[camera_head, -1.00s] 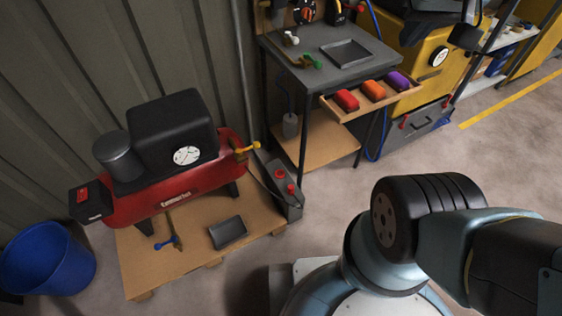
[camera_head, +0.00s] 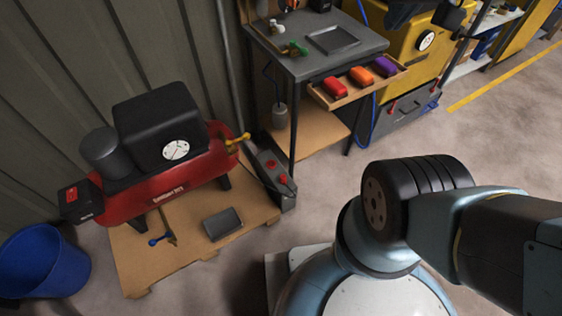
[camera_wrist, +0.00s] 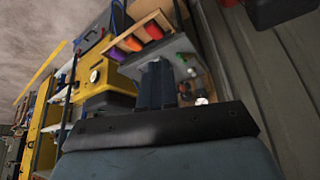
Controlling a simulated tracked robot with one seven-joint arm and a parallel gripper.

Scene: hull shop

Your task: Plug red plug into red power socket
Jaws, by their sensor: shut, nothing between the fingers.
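A red rounded block (camera_head: 335,88) sits in the pulled-out wooden drawer of the workbench, beside an orange one (camera_head: 361,76) and a purple one (camera_head: 385,65). The red block also shows in the wrist view (camera_wrist: 153,30). I cannot tell whether it is the red plug. A grey box (camera_head: 268,162) with two red round parts stands on the floor beside the red compressor; I cannot make out whether these are sockets. My gripper (camera_wrist: 160,68) shows in the wrist view as dark fingers, shut and empty, apart from the drawer. It is not visible in the head view.
A red compressor (camera_head: 166,195) stands on a wooden pallet (camera_head: 190,247) at left, near a blue bucket (camera_head: 42,262). A workbench (camera_head: 325,63) with a shallow tray is at the back. A yellow machine (camera_head: 405,55) stands right of it. The floor at right is clear.

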